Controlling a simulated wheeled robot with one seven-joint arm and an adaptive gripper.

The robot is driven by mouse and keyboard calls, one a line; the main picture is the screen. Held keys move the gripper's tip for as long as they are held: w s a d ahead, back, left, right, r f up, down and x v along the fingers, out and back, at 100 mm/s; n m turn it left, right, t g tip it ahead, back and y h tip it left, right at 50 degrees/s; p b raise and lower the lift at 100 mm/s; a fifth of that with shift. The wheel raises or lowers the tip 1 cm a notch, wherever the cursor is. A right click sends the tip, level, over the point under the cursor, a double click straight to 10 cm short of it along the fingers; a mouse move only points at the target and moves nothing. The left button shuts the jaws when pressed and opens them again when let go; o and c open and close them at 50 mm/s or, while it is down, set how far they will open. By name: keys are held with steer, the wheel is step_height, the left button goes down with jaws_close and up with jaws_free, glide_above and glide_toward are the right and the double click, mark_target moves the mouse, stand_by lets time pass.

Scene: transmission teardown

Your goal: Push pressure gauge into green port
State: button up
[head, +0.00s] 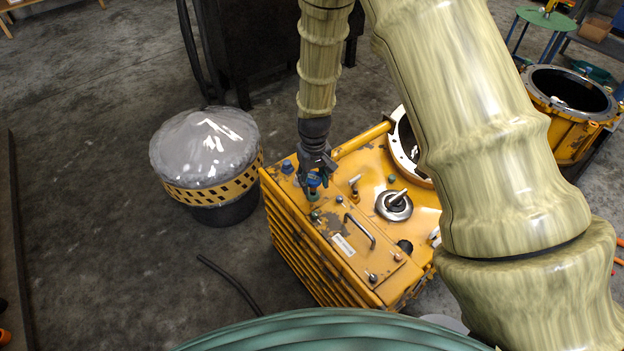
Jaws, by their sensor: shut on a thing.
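My gripper (316,176) points down over the near left part of the yellow transmission housing (340,265). It is shut on a small blue-topped part, which I take to be the pressure gauge (313,181). The fingers partly cover it. Its lower end is just above or at a small greenish fitting (313,195) on the housing's top, which seems to be the green port. I cannot tell whether the gauge is touching it or inside it.
A blue cap (287,167) stands close left of my gripper. A metal handle (360,230) and a round flange with a lever (394,205) are on the same top. A drum with a clear cover (207,160) stands left. My arm hides the housing's right side.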

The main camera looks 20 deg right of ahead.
steer(key=shift+f, duration=0.4)
stand_by(0.8)
steer(key=shift+f, duration=0.35)
steer(key=shift+f, duration=0.4)
steer(key=o, duration=1.2)
steer(key=o, duration=0.5)
steer(key=shift+w, duration=0.1)
steer(key=shift+r+p, duration=3.35)
steer(key=shift+r, duration=0.65)
